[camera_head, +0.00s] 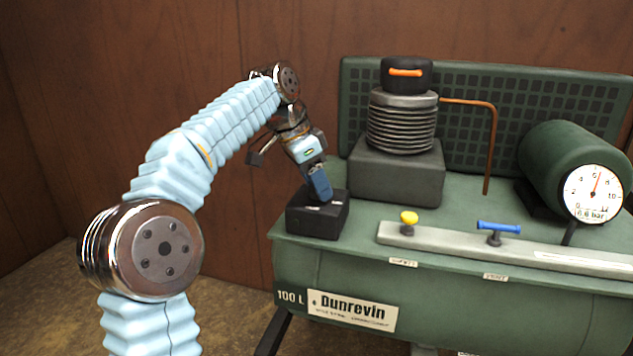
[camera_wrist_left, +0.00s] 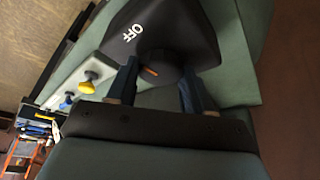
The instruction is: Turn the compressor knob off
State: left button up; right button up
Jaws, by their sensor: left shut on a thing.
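The compressor's black switch box (camera_head: 308,222) sits at the front left corner of the green compressor deck. In the left wrist view, the box (camera_wrist_left: 180,25) shows a white OFF label (camera_wrist_left: 133,33) and a dark round knob (camera_wrist_left: 160,62) with a short orange mark. My left gripper (camera_head: 319,188) reaches down onto the box; its blue fingers (camera_wrist_left: 158,80) stand on either side of the knob, shut on it. The orange mark sits beneath the OFF label in that view, but I cannot tell whether it points at it. The fingers hide the knob in the head view.
A yellow knob (camera_head: 408,218) and a blue valve handle (camera_head: 498,226) stand on the grey rail (camera_head: 450,243) right of the box. A pressure gauge (camera_head: 593,194) is at far right. The finned pump (camera_head: 401,125) stands behind. A wooden wall closes the back.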

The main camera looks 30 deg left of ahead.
pick_arm(q)
jog(key=shift+m, duration=0.6)
jog(key=o, duration=1)
